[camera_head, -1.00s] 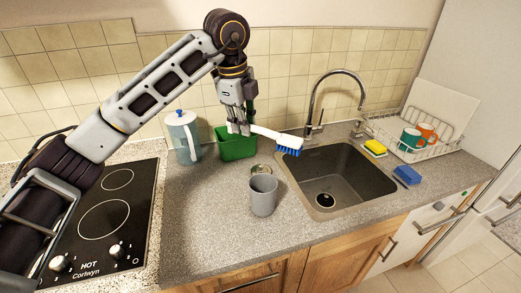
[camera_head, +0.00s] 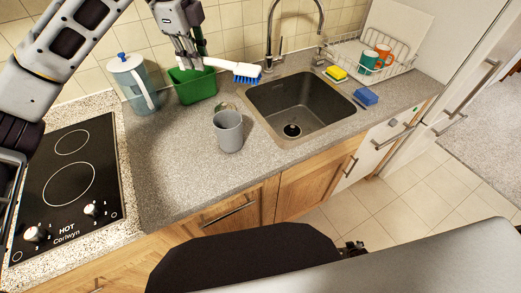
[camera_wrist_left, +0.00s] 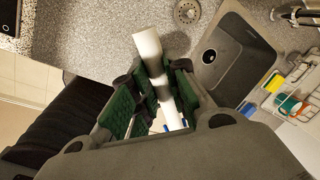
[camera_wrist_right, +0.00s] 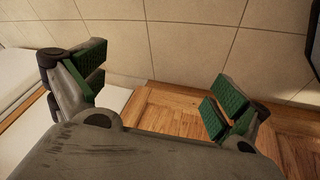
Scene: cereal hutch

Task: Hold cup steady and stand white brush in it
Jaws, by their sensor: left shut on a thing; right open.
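The white brush (camera_head: 232,67) has a white handle and blue bristles. My left gripper (camera_head: 190,64) is shut on its handle and holds it roughly level above the counter, near the green bin. In the left wrist view, the white handle (camera_wrist_left: 148,45) sticks out between the green finger pads. The grey cup (camera_head: 228,132) stands upright on the counter, below the brush and apart from it. It looks empty from here.
The green bin (camera_head: 194,88) and a clear pitcher (camera_head: 134,80) stand at the back. The sink (camera_head: 300,108) is right of the cup, the hob (camera_head: 70,175) left. Counter in front of the cup is clear.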

